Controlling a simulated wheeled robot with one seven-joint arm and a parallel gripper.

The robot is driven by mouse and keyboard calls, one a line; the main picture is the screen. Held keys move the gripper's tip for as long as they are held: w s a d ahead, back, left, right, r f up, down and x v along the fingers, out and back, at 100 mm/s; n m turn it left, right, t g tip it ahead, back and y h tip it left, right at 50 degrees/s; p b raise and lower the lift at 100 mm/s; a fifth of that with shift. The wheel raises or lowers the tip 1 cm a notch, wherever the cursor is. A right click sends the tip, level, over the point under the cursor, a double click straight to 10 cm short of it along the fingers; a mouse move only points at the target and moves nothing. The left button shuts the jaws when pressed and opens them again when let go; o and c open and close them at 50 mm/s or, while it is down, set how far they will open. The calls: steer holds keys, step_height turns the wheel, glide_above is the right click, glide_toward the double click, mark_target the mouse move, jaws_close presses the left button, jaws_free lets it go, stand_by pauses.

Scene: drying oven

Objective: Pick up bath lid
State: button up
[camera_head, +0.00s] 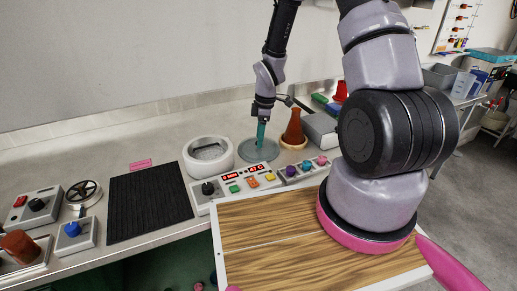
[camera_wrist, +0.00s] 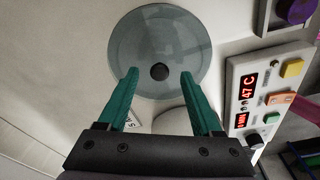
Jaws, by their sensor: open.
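The bath lid (camera_wrist: 158,40) is a round, greyish glass disc with a black knob (camera_wrist: 159,72) at its centre. It lies flat on the counter, and in the head view the lid (camera_head: 270,152) is just right of the white round bath (camera_head: 209,153). My gripper (camera_wrist: 158,75) has teal fingers and is open. In the wrist view its fingertips are on either side of the knob, with a gap on each side. In the head view my gripper (camera_head: 261,140) points down over the lid and hides the knob. I cannot tell the fingertips' exact height.
A control panel (camera_head: 245,184) with red digits and buttons stands in front of the bath. A brown flask (camera_head: 294,128) stands right of the lid on a tan ring. A black mat (camera_head: 148,206) lies at left. Open counter lies behind the bath.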

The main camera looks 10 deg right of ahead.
steer(key=shift+a+f, duration=0.15)
steer(key=shift+f, duration=0.7)
jaws_close()
